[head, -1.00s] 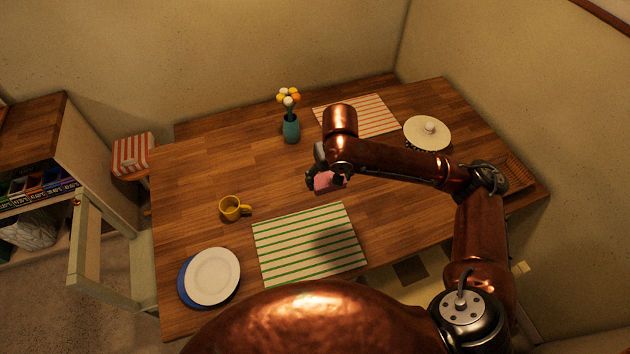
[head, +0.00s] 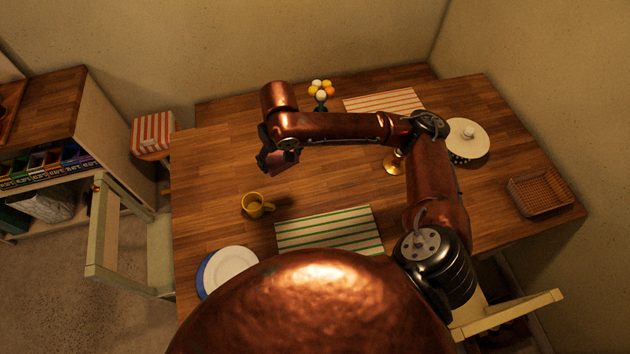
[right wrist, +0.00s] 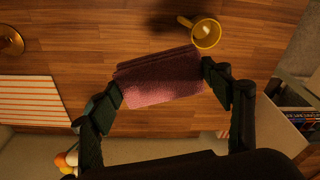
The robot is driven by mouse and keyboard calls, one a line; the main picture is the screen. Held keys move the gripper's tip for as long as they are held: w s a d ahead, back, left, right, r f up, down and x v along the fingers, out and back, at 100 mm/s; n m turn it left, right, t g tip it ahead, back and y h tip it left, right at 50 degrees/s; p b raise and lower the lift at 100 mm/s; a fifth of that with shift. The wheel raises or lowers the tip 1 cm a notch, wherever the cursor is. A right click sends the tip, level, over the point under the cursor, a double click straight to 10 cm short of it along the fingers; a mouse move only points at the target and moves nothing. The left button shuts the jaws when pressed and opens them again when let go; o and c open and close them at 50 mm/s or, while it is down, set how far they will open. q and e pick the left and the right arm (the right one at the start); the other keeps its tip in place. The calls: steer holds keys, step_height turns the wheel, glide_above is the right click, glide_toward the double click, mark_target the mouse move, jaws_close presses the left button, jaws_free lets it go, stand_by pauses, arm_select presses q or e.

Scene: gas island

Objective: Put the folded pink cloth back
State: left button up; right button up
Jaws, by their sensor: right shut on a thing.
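The folded pink cloth (right wrist: 165,78) is held between the two dark fingers of my right gripper (right wrist: 163,86) in the right wrist view, raised over the wooden table. In the head view my right gripper (head: 270,160) is shut on the cloth (head: 283,160), which shows only in part below the wrist. It hangs above the table's left half, behind the yellow mug. My left gripper is not in view.
A yellow mug (head: 256,205) stands near the cloth. A green-striped mat (head: 330,232), plates (head: 230,268), a flower vase (head: 321,95), a brass object (head: 394,163), a lidded dish (head: 467,138), a red-striped mat (head: 385,101) and an empty woven basket (head: 540,192) are on the table.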

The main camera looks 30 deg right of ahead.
steer(key=s+d+f+n+p, duration=0.5)
steer(key=s+d+f+p, duration=0.55)
steer(key=s+f, duration=0.4)
steer(key=shift+y, duration=0.4)
steer(key=w+d+f, duration=0.2)
steer(key=w, duration=0.1)
steer(key=w+d+f, duration=0.5)
steer(key=w, duration=0.1)
steer(key=shift+w+d+f, duration=0.2)
steer(key=shift+w+f, duration=0.15)
steer(key=shift+f, duration=0.05)
steer(key=shift+w+d+f, duration=0.2)
steer(key=shift+w+f, duration=0.15)
steer(key=shift+f, duration=1.65)
steer(key=shift+f, duration=0.1)
